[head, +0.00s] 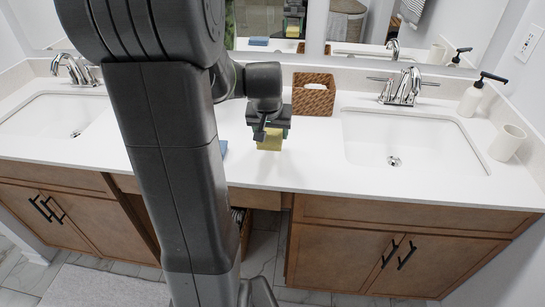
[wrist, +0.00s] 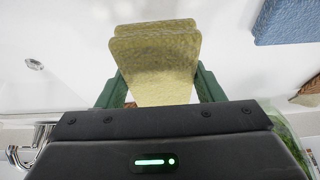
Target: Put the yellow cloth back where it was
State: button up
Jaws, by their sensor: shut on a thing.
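The yellow cloth (head: 270,142) is a folded pad between the jaws of my gripper (head: 271,132), over the white counter between the two sinks. In the wrist view the cloth (wrist: 155,62) fills the space between the green fingers, with two layers showing at its far end. I cannot tell whether its lower edge touches the counter. A blue cloth (head: 224,149) lies on the counter to the left of my gripper, partly hidden by my arm. It also shows at the top right of the wrist view (wrist: 287,20).
A woven basket (head: 313,94) stands behind my gripper near the mirror. The right sink (head: 415,140) is close on the right, with a soap bottle (head: 472,99) and white cup (head: 507,143) beyond. The left sink (head: 55,115) is far left. Counter (head: 300,165) right of the cloth is bare.

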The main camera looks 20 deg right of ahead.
aim_at(270, 137)
notch_tip(270, 137, down, 7)
jog(key=shift+r, duration=0.15)
dwell(0.4)
jog(key=shift+f+b, duration=0.25)
jog(key=shift+b, duration=0.05)
jog(key=o, duration=1)
jog(key=shift+r, duration=0.1)
jog(key=shift+r, duration=0.55)
jog(key=p+v, duration=0.1)
jog(key=v, duration=1)
jog(key=shift+s+a, duration=0.1)
jog(key=shift+s, duration=0.05)
